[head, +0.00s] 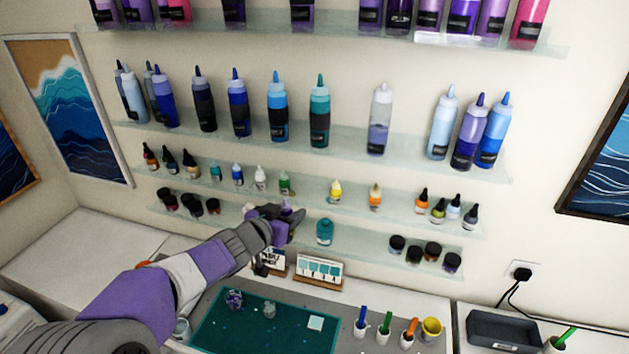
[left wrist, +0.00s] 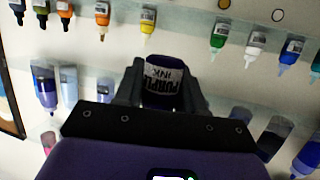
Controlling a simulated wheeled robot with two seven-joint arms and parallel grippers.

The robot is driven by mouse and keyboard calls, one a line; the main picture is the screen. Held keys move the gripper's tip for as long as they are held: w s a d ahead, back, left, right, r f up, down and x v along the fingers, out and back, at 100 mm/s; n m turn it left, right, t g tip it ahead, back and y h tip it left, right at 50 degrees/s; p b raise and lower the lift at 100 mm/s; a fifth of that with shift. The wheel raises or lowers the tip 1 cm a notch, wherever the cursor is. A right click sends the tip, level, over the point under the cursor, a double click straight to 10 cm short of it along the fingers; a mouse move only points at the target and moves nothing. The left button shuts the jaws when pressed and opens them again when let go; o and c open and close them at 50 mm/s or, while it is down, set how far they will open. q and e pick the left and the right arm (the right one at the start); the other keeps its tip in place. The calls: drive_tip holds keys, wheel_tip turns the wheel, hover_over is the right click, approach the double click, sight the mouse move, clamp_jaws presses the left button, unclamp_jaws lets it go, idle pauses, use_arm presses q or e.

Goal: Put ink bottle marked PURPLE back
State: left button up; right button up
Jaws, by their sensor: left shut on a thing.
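The ink bottle marked PURPLE (head: 286,208) is held in my left gripper (head: 281,220). In the left wrist view the bottle (left wrist: 163,82) sits between the two fingers (left wrist: 160,95), its white label reading PURPLE INK. That view is upside down. In the head view the bottle is just below and in front of the small-bottle shelf (head: 310,192), near the green ink bottle (head: 284,183). A bare stretch of this shelf lies between the green and yellow (head: 335,191) ink bottles. I cannot tell whether the held bottle touches a shelf. My right gripper is out of view.
A teal jar (head: 324,232) stands on the lowest shelf (head: 365,245), right of my gripper. Tall squeeze bottles line the shelf above (head: 345,142). Small sign cards (head: 320,270), a teal mat (head: 250,335) and pen cups are on the counter below.

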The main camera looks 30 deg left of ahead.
use_arm(q)
drive_tip(key=shift+w+a+r, duration=0.1)
drive_tip(key=shift+a+r, duration=0.05)
drive_tip(key=shift+r, duration=0.1)
drive_tip(key=w+a, duration=0.1)
drive_tip(key=w, duration=0.5)
drive_tip(key=w+a, duration=0.2)
drive_tip(key=w, duration=0.4)
drive_tip(key=w+a, duration=0.1)
drive_tip(key=w, duration=0.6)
drive_tip(key=shift+a, duration=0.25)
drive_tip(key=shift+s+d+f, duration=0.1)
drive_tip(key=shift+f, duration=0.5)
drive_tip(key=shift+s+f, duration=0.15)
drive_tip(key=shift+f, duration=0.8)
wheel_tip(320, 180, down, 4)
drive_tip(key=shift+r+b, duration=0.15)
drive_tip(key=shift+b, duration=0.9)
drive_tip(key=shift+w, duration=0.25)
drive_tip(key=shift+s+f, duration=0.1)
drive_tip(key=shift+f, duration=0.1)
